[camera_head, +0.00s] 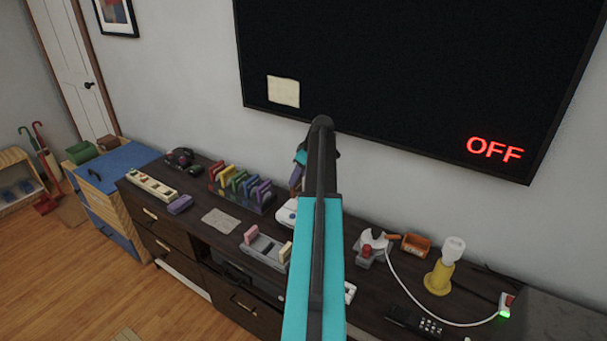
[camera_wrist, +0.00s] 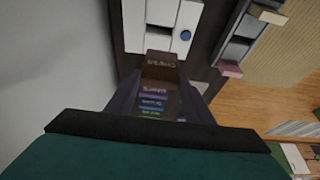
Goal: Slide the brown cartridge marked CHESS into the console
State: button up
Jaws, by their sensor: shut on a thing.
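My gripper (camera_wrist: 163,88) is shut on the brown cartridge (camera_wrist: 162,66), whose top face bears lettering that looks like CHESS. The white console (camera_wrist: 160,38), with a blue round button, lies just beyond the cartridge in the wrist view. The cartridge's far edge overlaps the console's near edge in that view; I cannot tell whether they touch. In the head view the console (camera_head: 286,214) stands on the dark cabinet, partly hidden behind my arm.
A rack of coloured cartridges (camera_head: 240,188) stands left of the console. A lavender-grey device (camera_head: 264,247) with pale blocks at its ends stands in front. A television (camera_head: 420,75) hangs behind, reading OFF.

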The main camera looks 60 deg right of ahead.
jog(key=shift+s+d+f, duration=0.1)
jog(key=shift+s+d, duration=0.55)
jog(key=shift+s, duration=0.05)
jog(key=shift+f, duration=0.1)
jog(key=shift+f+b, duration=1.7)
jog(key=shift+f, duration=1.1)
jog(key=shift+f+b, duration=1.75)
jog(key=shift+f, duration=0.85)
dwell(1.5)
jog(key=o, duration=1.4)
